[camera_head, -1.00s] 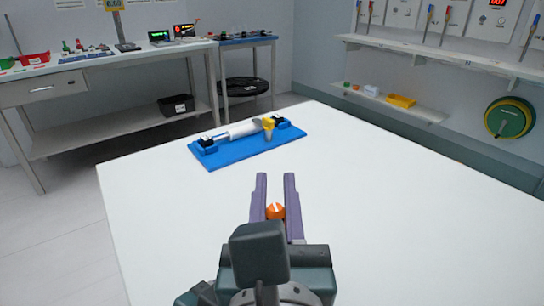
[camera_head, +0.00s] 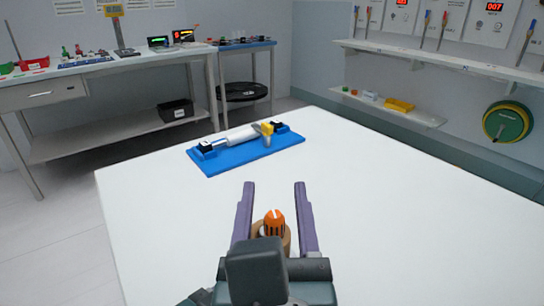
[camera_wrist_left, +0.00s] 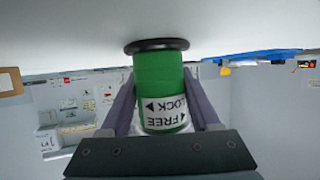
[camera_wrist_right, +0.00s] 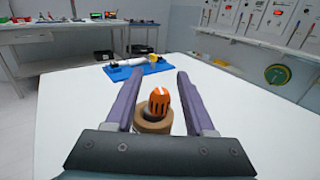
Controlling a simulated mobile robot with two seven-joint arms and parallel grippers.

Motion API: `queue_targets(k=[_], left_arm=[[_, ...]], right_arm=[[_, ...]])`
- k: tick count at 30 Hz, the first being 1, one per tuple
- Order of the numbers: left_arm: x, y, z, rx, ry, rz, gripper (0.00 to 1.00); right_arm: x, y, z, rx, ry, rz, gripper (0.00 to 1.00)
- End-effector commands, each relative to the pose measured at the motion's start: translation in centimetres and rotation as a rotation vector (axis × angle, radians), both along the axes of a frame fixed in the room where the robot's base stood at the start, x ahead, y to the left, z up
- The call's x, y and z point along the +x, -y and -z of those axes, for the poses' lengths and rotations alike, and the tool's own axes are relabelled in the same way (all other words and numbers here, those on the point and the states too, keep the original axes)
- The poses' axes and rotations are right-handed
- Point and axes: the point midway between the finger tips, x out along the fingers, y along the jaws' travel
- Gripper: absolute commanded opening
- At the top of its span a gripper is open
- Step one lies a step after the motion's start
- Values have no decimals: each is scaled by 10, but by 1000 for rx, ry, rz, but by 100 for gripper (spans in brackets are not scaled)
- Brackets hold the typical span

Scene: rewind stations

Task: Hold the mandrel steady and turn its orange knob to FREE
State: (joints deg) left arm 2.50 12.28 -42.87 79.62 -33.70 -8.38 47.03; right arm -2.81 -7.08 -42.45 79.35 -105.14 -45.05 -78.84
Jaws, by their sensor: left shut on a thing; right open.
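The mandrel is a green cylinder (camera_wrist_left: 162,80) with a black rim and a white label reading FREE and LOCK with arrows. It fills the middle of the left wrist view, where my left gripper (camera_wrist_left: 160,90) is shut on its sides. The orange knob (camera_head: 274,222), ribbed and with a pale line, stands above a tan ring (camera_wrist_right: 152,122). The knob also shows in the right wrist view (camera_wrist_right: 158,101). My right gripper (camera_head: 274,187) is open, its purple fingers on either side of the knob with gaps. The label is not visible in the head view.
A blue base (camera_head: 238,157) with a white roller and a yellow part lies farther back on the white table (camera_head: 390,210). The tabletop around is otherwise clear. A workbench (camera_head: 90,66) stands at the back left, and shelves (camera_head: 450,62) line the right wall.

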Motion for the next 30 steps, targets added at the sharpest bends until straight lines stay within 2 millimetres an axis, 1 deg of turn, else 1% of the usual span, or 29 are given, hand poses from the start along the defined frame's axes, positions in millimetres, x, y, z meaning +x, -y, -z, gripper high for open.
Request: queue_targets(k=[5, 9, 12, 15, 18, 21, 30], left_arm=[[0, 0, 1, 0, -1, -1, 0], [0, -1, 0, 0, -1, -1, 0], [0, -1, 0, 1, -1, -1, 0], [0, -1, 0, 0, -1, -1, 0], [0, 0, 1, 0, -1, -1, 0], [0, -1, 1, 0, -1, -1, 0], [0, -1, 1, 1, -1, -1, 0]], right_arm=[[-32, 0, 1, -1, -3, -1, 54], [-65, -1, 1, -1, -4, -2, 54], [-85, -1, 1, 0, -3, -1, 54], [-100, -2, 0, 0, -2, -1, 54], [-110, -2, 0, -1, -1, 0, 54], [-114, -2, 0, 0, 1, 0, 54], [-114, -2, -1, 1, 5, -3, 54]])
